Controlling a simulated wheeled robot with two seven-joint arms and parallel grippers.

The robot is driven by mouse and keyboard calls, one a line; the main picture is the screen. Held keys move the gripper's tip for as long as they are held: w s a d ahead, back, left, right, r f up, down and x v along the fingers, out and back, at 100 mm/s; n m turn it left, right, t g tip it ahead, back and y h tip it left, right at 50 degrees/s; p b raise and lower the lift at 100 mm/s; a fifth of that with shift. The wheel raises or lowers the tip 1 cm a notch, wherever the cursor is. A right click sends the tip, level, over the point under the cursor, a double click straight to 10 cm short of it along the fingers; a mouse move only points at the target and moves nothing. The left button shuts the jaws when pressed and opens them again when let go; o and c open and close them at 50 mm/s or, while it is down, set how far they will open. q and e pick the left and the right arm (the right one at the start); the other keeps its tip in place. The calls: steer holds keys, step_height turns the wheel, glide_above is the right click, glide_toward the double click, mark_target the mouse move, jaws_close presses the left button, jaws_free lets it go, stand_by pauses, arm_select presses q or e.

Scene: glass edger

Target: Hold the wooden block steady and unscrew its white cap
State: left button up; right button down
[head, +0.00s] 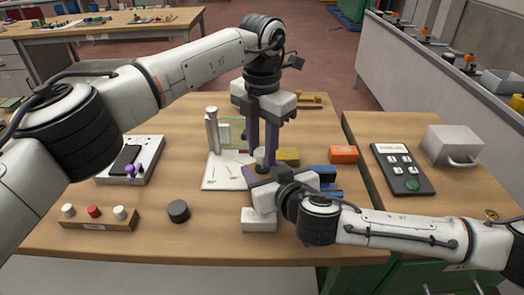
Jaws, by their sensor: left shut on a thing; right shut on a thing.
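My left gripper (263,164) comes down from above with its purple fingers upright at the middle of the table. It is shut on the small white cap (260,154), of which only a little shows between the fingers. The wooden block (262,170) is just below the cap and mostly hidden by fingers. My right gripper (262,180) reaches in low from the right and is shut on the block. I cannot tell how far the cap is turned.
A wooden strip with knobs (98,220) lies front left; a keypad (403,170) is at right.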

mark_target(262, 151)
arm_select(q)
steer(key=shift+r, duration=0.35)
steer(key=shift+r, duration=2)
arm_select(e)
steer(key=c, duration=0.8)
jaws_free()
steer(key=shift+o, duration=0.2)
steer(key=shift+s, duration=0.1)
